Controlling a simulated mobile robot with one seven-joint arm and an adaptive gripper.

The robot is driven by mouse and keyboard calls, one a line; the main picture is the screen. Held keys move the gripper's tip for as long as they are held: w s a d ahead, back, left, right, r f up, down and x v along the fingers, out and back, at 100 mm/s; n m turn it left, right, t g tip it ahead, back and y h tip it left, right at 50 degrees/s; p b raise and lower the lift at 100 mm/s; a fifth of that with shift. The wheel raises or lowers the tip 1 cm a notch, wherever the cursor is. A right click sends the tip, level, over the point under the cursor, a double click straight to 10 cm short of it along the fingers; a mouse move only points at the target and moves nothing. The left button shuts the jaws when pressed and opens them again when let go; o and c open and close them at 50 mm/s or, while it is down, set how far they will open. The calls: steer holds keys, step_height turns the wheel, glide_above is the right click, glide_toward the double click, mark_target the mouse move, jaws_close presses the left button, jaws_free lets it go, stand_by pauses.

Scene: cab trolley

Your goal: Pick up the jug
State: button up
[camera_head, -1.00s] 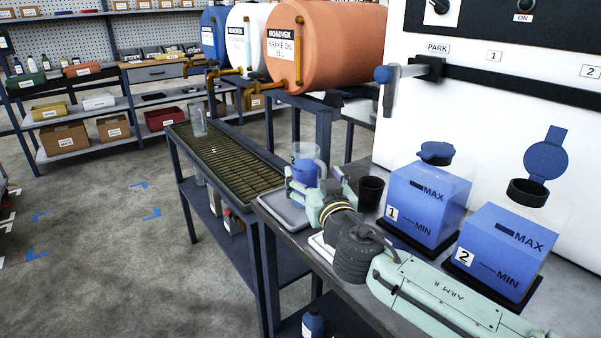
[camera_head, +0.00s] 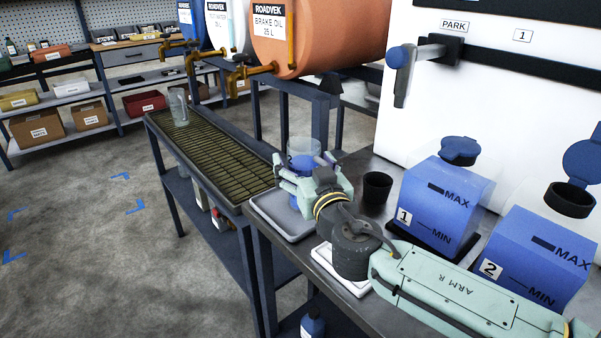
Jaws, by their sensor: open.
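A clear jug (camera_head: 303,147) holding blue liquid stands on a grey tray (camera_head: 262,204) on the bench. Its clear upper part shows above my gripper, and much of its lower part is hidden behind it. My gripper (camera_head: 305,172) is open at the jug, with its fingers close around the near side. I cannot tell whether they touch it. Another clear, empty-looking vessel (camera_head: 179,108) stands upright on the slatted drip grate (camera_head: 215,146), well away from my gripper.
A black cup (camera_head: 377,188) stands right of my gripper. Two blue-filled tanks, 1 (camera_head: 430,215) and 2 (camera_head: 520,260), stand further right. A white tray (camera_head: 338,272) lies under my arm. Drums with taps, including a brake oil drum (camera_head: 330,45), sit behind the grate.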

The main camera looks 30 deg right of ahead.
steer(key=shift+s, duration=0.1)
steer(key=c, duration=1.2)
steer(key=shift+c, duration=0.6)
steer(key=shift+r, duration=0.2)
